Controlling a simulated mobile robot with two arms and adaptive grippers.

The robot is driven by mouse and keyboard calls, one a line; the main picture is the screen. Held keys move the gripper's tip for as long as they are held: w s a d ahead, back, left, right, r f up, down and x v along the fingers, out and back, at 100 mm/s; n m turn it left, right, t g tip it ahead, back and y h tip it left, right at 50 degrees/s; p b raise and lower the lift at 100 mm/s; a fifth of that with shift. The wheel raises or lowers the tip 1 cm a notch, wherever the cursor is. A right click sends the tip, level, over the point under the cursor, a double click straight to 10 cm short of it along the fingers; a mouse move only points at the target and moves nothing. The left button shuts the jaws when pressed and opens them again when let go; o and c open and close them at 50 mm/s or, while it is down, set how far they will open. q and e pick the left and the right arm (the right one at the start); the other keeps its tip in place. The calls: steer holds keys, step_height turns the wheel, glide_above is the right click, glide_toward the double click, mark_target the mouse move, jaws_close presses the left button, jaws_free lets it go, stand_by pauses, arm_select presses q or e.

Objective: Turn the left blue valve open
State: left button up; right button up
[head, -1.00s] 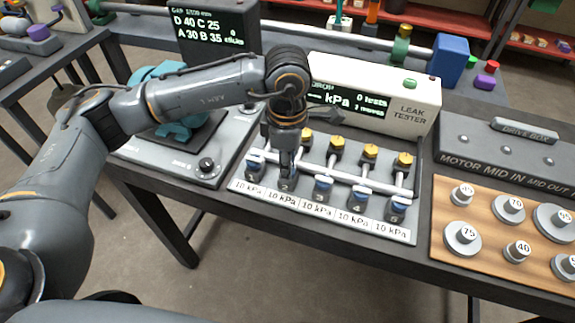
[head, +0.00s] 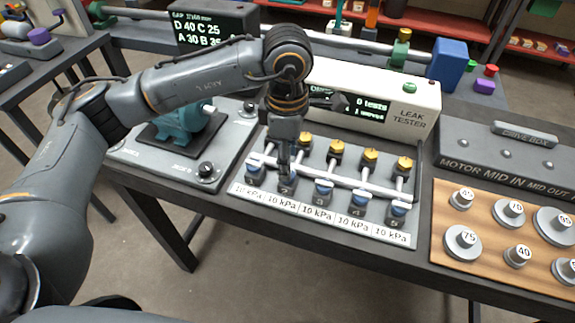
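A row of blue-capped valves runs along the front of a grey manifold panel. The leftmost blue valve (head: 255,166) is in plain view at the row's left end. The second blue valve (head: 288,181) is partly covered by my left gripper (head: 284,172). This gripper points down over the second valve, just right of the leftmost one. Its fingers overlap in this view, so their gap and any contact with the valve are unclear. My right gripper is out of view.
Yellow-capped fittings (head: 370,156) stand behind the blue valves, joined by light pipes. The leak tester box (head: 411,106) stands behind the panel. A teal motor (head: 180,128) sits on a plate to the left. Weights lie on a wooden board (head: 488,256) at right.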

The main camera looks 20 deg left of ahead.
arm_select(q)
step_height(320, 180, up, 8)
steer(key=shift+r, duration=0.2)
stand_by(0.5)
